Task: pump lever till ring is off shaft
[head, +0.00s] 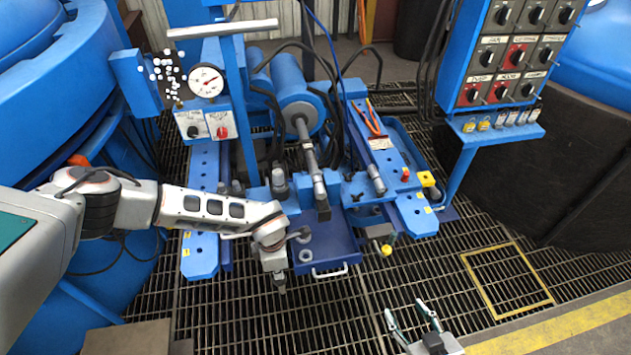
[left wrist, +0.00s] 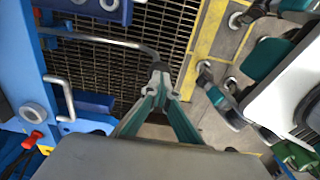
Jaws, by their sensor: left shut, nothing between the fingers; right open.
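My left gripper (head: 280,288) is shut and empty, low in front of the press, left of the blue tray (head: 345,250). In the left wrist view its teal fingers (left wrist: 160,88) meet at the tips. A bent grey rod (left wrist: 112,41) with a dark end appears beside those tips; I cannot tell whether they touch. It may be the pump lever. The grey shaft (head: 306,140) points out of the blue cylinder (head: 290,82). My right gripper (head: 412,318) is open and empty, at lower right.
A dial gauge (head: 206,81) stands above a small switch panel (head: 206,125). A T-shaped bar (head: 222,29) rises beside them. A blue control box (head: 515,45) hangs at upper right. A yellow frame (head: 507,280) marks the grating floor. The grating in front is mostly free.

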